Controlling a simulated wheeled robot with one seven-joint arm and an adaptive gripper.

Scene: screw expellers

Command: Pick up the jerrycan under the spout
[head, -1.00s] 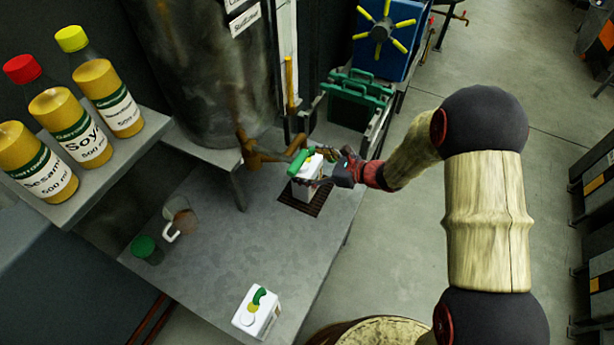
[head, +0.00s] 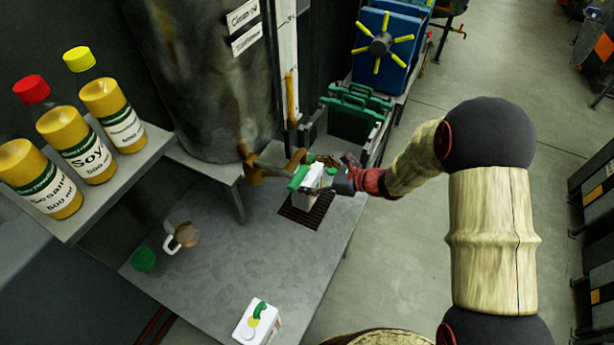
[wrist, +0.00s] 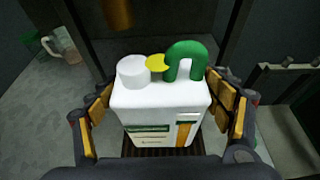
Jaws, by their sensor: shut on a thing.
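A white jerrycan (wrist: 160,103) with a green handle, a yellow cap and a green and orange label fills the middle of the wrist view. In the head view the jerrycan (head: 308,182) is upright over the dark grate (head: 300,217), near the brass spout (head: 265,170). My gripper (wrist: 162,110) has its yellow-padded fingers on both sides of the can and is shut on it. In the head view my gripper (head: 325,172) partly covers the can. Whether the can's base touches the grate is hard to tell.
Another white jerrycan (head: 257,322) stands at the table's (head: 215,280) front edge. Sauce bottles (head: 75,145) stand on a shelf. A large metal tank (head: 205,80) rises behind the spout.

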